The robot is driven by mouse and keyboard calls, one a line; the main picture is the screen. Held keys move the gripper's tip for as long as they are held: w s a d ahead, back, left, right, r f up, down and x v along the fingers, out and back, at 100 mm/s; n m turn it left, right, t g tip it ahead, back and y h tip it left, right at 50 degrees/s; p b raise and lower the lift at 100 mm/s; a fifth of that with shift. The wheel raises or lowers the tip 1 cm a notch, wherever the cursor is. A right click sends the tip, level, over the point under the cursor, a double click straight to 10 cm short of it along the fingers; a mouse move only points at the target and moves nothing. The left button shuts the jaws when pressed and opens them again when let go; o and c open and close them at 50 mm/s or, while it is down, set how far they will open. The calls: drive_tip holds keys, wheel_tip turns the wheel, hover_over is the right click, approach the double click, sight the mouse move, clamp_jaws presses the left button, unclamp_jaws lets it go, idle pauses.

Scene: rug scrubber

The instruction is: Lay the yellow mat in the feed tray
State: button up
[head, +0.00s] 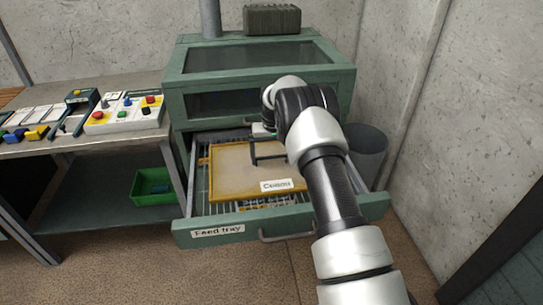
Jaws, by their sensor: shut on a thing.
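The feed tray (203,231) is a green drawer with a wire rack floor, pulled out of the green machine and labelled on its front. The yellow mat (228,168) lies flat over the rack, inside the tray's walls as far as I can see. A white label sits at its front right corner. My gripper (255,160) is over the mat's back right part, with its dark fingers at the mat. My arm hides the mat's right side and part of the tray's right wall. The exact grip point is too small to make out.
A workbench (70,143) on the left carries a control box (125,114) with coloured buttons and several small blocks. A green bin (152,187) stands on its lower shelf. A grey bin (368,150) stands right of the machine (258,55). Floor in front is clear.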

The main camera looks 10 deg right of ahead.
drive_tip(key=o, duration=1.7)
